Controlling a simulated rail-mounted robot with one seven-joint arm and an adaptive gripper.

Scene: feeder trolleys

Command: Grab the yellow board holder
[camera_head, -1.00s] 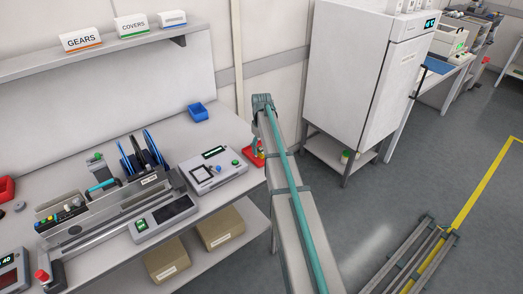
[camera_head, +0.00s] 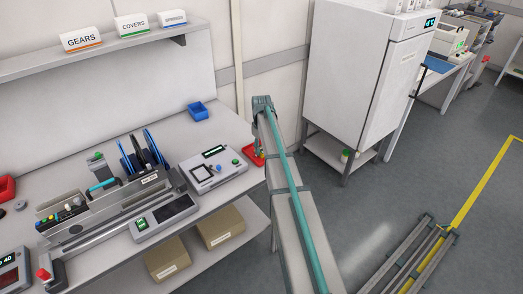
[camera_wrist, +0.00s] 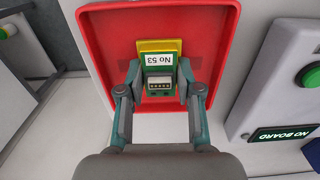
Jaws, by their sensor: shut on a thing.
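The yellow board holder (camera_wrist: 159,46) shows in the wrist view with a white label reading "No 53", printed upside down, and a green board with a grey connector at its near end. It is in or just above a red tray (camera_wrist: 101,38); I cannot tell whether it touches the floor of the tray. My gripper (camera_wrist: 159,78) has its two fingers closed on the holder from left and right. In the head view the red tray (camera_head: 257,161) is at the bench's right end, partly behind my arm, and the holder is mostly hidden.
A grey device with a green button (camera_wrist: 309,75) and a "NO BOARD" display stands close right of the tray. In the head view, a blue bin (camera_head: 198,112) sits behind on the bench. A white cabinet (camera_head: 350,75) stands to the right.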

